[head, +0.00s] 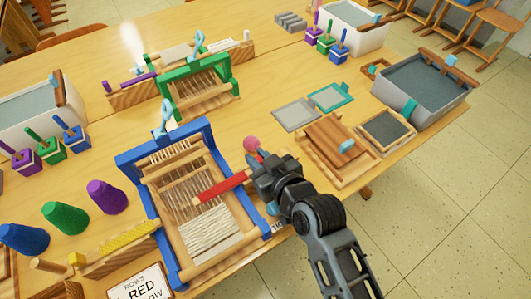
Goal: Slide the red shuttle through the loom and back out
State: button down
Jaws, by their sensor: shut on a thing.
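The red shuttle (222,186) is a flat red bar with a pink round knob (251,144) showing near its right end. My gripper (262,177) is shut on the right end of the shuttle, at the right side of the blue-framed loom (150,158). The shuttle points left and its left end lies over the warp threads (180,185), past the loom's right side post. I cannot tell whether that end is between the threads or above them. White woven rows (208,229) fill the near part of the loom. My gripper hides the shuttle's right end.
A green loom (195,85) stands behind. Blue, green and purple cones (107,197) stand left, near a yellow shuttle (122,247) and a RED card (140,287). Wooden frames (333,150) and a grey tub (425,85) lie right. The table edge runs along the right.

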jog(key=shift+s+a, duration=0.25)
jog(key=shift+a, duration=0.1)
jog(key=c, duration=1.1)
grip_release()
jog(key=shift+s, duration=0.1)
jog(key=shift+b+v, duration=0.5)
jog(key=shift+v, duration=3.3)
